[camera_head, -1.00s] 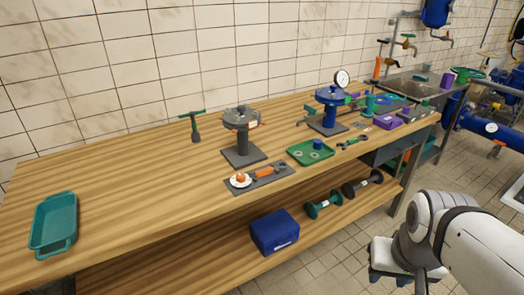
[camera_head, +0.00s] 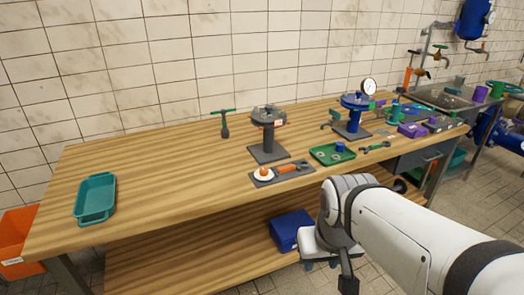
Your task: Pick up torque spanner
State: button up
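I cannot tell for sure which tool is the torque spanner. A tool with a green T-shaped handle and dark shaft (camera_head: 224,123) is near the wall, left of the grey flanged stand. An orange-handled tool (camera_head: 288,169) lies on a dark grey mat (camera_head: 266,181) at the bench's front. A small green spanner (camera_head: 376,147) lies right of the green tray. My gripper (camera_head: 347,284) hangs in front of the bench, apart from these tools. It is small, dark and partly cut off at the lower edge, so its fingers are unclear.
On the wooden bench (camera_head: 160,160) stand a grey flanged stand (camera_head: 268,135), a blue flanged stand with gauge (camera_head: 354,115), a green tray (camera_head: 322,157) and a teal tray (camera_head: 95,198). A blue box (camera_head: 290,229) sits on the lower shelf. The bench's left middle is clear.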

aim_at(260, 178)
jog(key=z, duration=0.05)
jog(key=i, duration=1)
jog(key=u, duration=0.05)
